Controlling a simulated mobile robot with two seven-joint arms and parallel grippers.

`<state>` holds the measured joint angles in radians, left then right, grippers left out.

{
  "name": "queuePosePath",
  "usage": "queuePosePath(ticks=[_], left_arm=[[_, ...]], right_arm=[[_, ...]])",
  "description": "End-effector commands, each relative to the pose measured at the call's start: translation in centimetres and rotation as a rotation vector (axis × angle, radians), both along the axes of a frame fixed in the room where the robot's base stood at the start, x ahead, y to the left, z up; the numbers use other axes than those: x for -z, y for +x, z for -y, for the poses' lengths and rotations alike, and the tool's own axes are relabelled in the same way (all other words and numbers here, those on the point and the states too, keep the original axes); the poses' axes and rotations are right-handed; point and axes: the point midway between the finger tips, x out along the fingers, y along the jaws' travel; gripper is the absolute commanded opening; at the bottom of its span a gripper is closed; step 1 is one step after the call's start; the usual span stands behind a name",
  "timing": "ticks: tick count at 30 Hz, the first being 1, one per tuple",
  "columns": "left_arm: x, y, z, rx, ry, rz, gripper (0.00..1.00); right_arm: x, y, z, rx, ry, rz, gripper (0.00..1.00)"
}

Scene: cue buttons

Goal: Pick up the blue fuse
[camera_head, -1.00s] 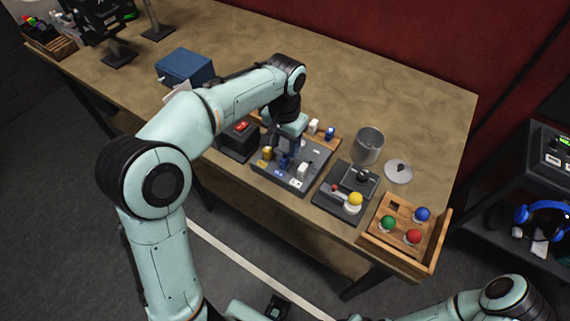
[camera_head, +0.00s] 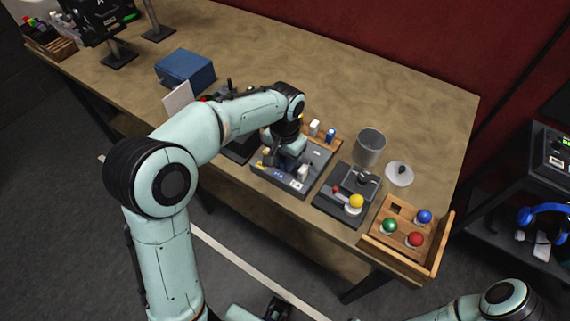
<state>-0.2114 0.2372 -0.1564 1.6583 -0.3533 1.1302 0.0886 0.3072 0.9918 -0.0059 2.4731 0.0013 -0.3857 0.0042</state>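My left gripper (camera_head: 283,158) is low over the grey fuse panel (camera_head: 294,189), pointing down from the bent arm. Its fingers are small, dark and partly hidden by the wrist, so I cannot tell whether they are open or shut. The blue fuse in the panel is hidden, or nearly so, behind the gripper. A white fuse (camera_head: 303,172) stands in the panel just right of the gripper. Another blue piece (camera_head: 330,134) stands with a white piece (camera_head: 314,127) on the wooden rack (camera_head: 325,143) behind the panel. My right gripper is not in view.
Right of the panel are a dark box with a yellow ball knob (camera_head: 355,202), a metal cup (camera_head: 369,147), a round lid (camera_head: 399,174) and a wooden tray (camera_head: 375,244) with green, red and blue balls. A blue box (camera_head: 185,69) stands behind my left arm.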

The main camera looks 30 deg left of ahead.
Motion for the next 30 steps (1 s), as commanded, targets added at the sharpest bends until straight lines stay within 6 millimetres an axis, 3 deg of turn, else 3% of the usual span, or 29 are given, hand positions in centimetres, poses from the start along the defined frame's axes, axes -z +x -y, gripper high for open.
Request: queuePosePath(ticks=[10, 16, 20, 30], left_arm=[[-0.3, 0.0, 0.0, 0.0, 0.0, 0.001, 0.0], [-2.1, 0.1, 0.0, 0.0, 0.0, 0.003, 0.0], [-4.6, 0.2, 0.0, 0.0, -0.001, 0.007, 0.0], [-14.3, 0.2, 0.1, 0.001, -0.001, 0.007, 0.0]], right_arm=[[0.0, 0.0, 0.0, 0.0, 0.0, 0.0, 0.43], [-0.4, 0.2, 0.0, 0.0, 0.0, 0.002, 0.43], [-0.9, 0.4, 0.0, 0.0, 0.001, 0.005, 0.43], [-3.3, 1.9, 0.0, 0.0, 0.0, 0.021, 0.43]])
